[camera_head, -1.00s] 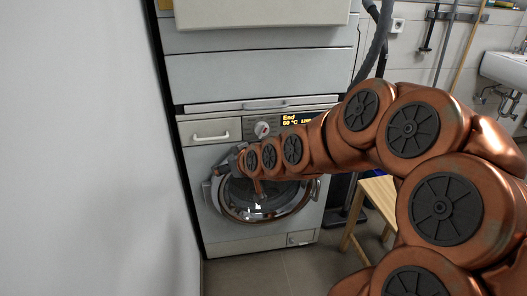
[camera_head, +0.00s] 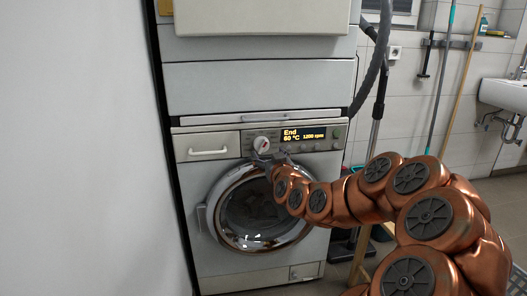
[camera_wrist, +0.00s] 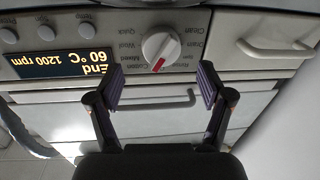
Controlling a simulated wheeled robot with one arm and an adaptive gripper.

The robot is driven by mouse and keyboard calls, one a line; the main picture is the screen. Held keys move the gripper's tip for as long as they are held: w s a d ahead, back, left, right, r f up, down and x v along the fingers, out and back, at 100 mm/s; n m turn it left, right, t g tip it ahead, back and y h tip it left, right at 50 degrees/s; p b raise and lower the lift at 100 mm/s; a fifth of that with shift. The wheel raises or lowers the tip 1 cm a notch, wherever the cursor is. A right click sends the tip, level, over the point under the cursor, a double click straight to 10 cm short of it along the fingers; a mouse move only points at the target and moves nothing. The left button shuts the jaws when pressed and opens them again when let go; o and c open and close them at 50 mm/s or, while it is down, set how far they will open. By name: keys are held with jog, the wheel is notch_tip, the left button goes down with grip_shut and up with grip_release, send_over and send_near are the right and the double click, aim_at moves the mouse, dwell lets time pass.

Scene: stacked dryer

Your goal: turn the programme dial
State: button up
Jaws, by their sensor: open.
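The programme dial (camera_head: 261,144) is a round white knob with a red mark on the washing machine's panel, left of the lit display. In the wrist view the dial (camera_wrist: 161,48) appears upside down with the panel, just beyond my fingertips and between their lines. My gripper (camera_wrist: 162,88) is open and empty, with a finger on each side. In the head view my gripper (camera_head: 270,160) is just below the dial. It appears apart from the dial in the wrist view. The fingers show only small in the head view.
The display (camera_head: 304,134) reads "End 60 °C 1200 rpm". A drawer with a handle (camera_head: 208,151) is left of the dial. The round door (camera_head: 250,212) is shut below. A wall (camera_head: 80,150) closes off the left side. A sink (camera_head: 503,96) is far right.

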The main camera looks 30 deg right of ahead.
aim_at(264, 148)
jog(key=shift+b+x, duration=0.4)
jog(key=shift+x, duration=2.25)
jog(key=c, duration=1.2)
